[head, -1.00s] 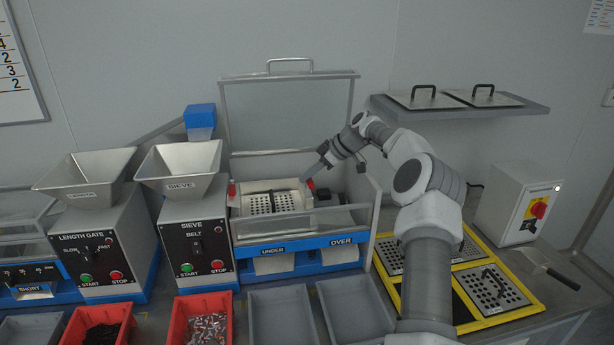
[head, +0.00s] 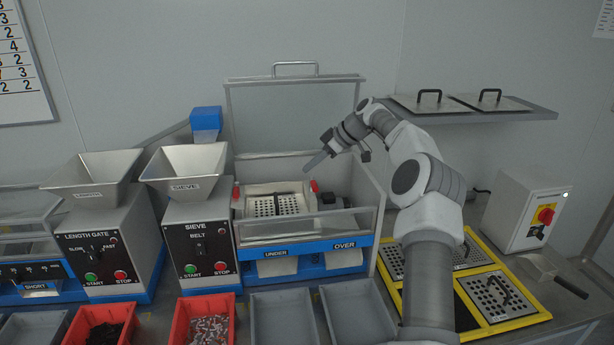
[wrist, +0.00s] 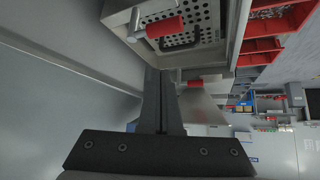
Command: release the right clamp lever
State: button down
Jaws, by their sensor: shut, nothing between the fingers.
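The right clamp lever has a red handle (head: 314,186) and stands at the right edge of the perforated sieve plate (head: 274,205). The left clamp lever (head: 236,192) has a red handle at the plate's left edge. My gripper (head: 306,170) is shut and empty, its tips just above and left of the right lever, seemingly apart from it. In the wrist view, the nearer red handle (wrist: 166,27), on a metal stem, lies above my closed fingertips (wrist: 160,72). The farther red handle (wrist: 195,84) shows beyond them.
A clear raised cover (head: 290,110) stands behind the sieve, and low clear walls surround the plate. The SIEVE hopper (head: 184,167) is at the left. A shelf (head: 465,116) with two handled plates is at the back right. Air above the sieve is free.

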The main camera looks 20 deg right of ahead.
jog(key=shift+s+d+r+p, duration=0.2)
jog(key=shift+d+r+p, duration=0.1)
jog(key=shift+d+r, duration=0.55)
jog(key=shift+s+d+r+p, duration=0.15)
jog(key=shift+d+r+p, duration=0.15)
jog(key=shift+d+r, duration=0.55)
jog(key=shift+a+r, duration=0.15)
jog(key=shift+a, duration=0.05)
